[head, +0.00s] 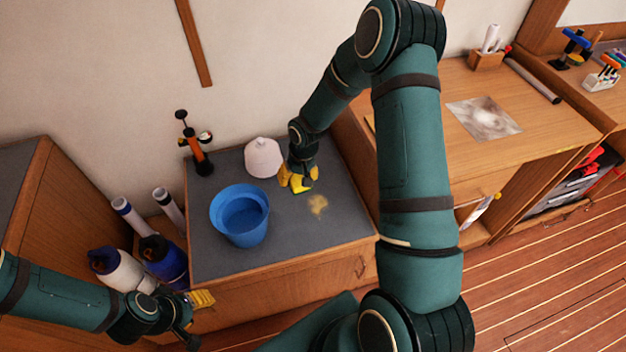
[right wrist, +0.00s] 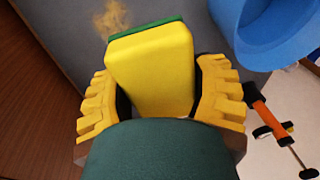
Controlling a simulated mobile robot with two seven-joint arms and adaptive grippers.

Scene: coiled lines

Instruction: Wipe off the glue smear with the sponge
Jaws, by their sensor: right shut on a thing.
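The glue smear (head: 318,205) is a yellowish-brown patch on the grey counter top (head: 290,255), right of the blue bucket. It also shows in the right wrist view (right wrist: 110,18), just beyond the sponge. The sponge (right wrist: 152,70) is yellow with a green scouring side and sits between the yellow fingers of my right gripper (right wrist: 158,90). In the head view my right gripper (head: 297,178) is over the counter, behind and left of the smear, and the sponge's yellow shows there (head: 302,187). My left gripper (head: 195,315) is low at the cabinet's front left; its jaw opening is unclear.
The blue bucket (head: 240,215) stands on the counter, with a pale pink-white vessel (head: 263,158) behind it. A black and orange pump-like tool (head: 195,145) stands at the back left. Bottles and rolled tubes (head: 168,205) stand left of the cabinet. A wooden desk is at right.

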